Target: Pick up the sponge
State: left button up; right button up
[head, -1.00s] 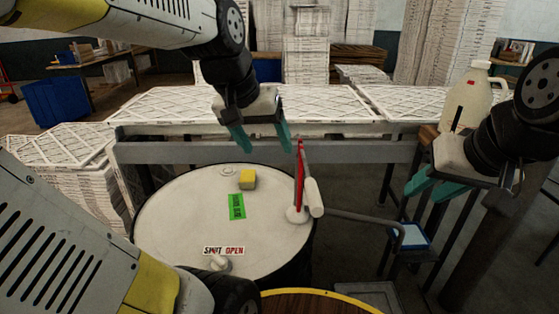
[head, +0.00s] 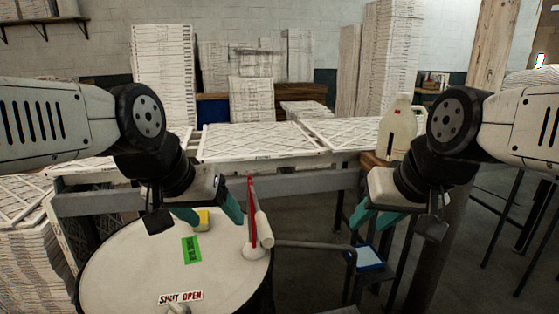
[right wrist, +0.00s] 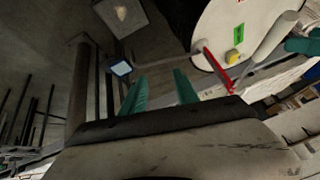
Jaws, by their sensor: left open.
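The sponge is a small yellow block (head: 202,220) on the white round top of a drum (head: 130,262), and it also shows in the right wrist view (right wrist: 233,57). My left gripper (head: 210,214) is open, its teal fingers spread on either side of the sponge in the head view. The fingers look nearer to me or above it; I cannot tell whether they touch it. My right gripper (head: 375,220) is open and empty, off to the right of the drum; its parted fingers show in the right wrist view (right wrist: 160,90).
A red and white upright handle (head: 252,215) stands on the drum's right side, close to my left gripper. A green label (head: 191,250) and a shut/open label (head: 181,297) lie on the drum top. A white jug (head: 398,130) stands behind my right gripper. Framed filters (head: 260,141) lie behind.

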aim_at(204, 226)
jog(key=k+j+u, duration=0.3)
jog(key=k, duration=0.15)
jog(key=i+j+u, duration=0.1)
jog(key=j+u, duration=0.35)
jog(key=i+j+u, duration=0.2)
jog(key=i+j, duration=0.2)
